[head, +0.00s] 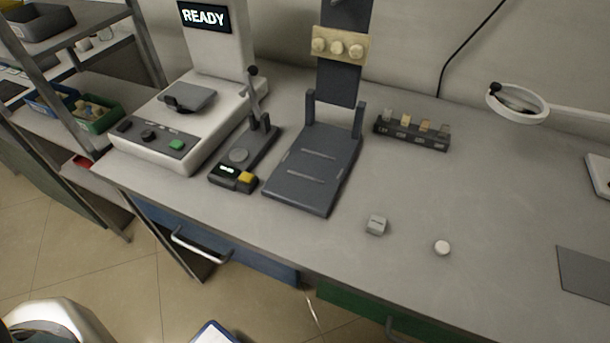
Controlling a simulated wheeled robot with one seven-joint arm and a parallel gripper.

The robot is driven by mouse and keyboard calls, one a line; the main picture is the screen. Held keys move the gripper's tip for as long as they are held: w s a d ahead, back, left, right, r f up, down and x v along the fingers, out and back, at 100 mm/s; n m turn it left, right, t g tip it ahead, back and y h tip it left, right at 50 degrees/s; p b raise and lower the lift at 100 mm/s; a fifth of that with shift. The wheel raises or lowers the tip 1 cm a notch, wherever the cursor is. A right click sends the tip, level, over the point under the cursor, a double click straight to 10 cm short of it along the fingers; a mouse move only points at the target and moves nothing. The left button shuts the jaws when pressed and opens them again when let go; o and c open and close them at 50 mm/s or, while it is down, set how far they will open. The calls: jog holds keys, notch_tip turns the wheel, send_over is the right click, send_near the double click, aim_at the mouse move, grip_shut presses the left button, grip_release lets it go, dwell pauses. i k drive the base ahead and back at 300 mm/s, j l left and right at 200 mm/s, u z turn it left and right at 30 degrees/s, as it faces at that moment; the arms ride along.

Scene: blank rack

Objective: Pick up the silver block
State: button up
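A small silver block (376,225) sits on the grey bench top, near the front edge and right of the dark grey fixture plate. A marking on its front face is too small to read. Nothing touches it. My gripper is not in view, so its state and its distance from the block do not show.
A white round piece (442,247) lies to the block's right. A dark fixture (315,165) and a small lever device (240,160) stand to the left. A dark rack (411,134) of small blocks is behind. A grey mat (597,281) lies far right. Bench around the block is clear.

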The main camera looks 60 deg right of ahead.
aim_at(376, 224)
jog(key=k+z, duration=0.35)
jog(key=k+l+z, duration=0.1)
jog(key=k+z, duration=0.25)
jog(key=k+l+z, duration=0.25)
jog(key=k+z, duration=0.15)
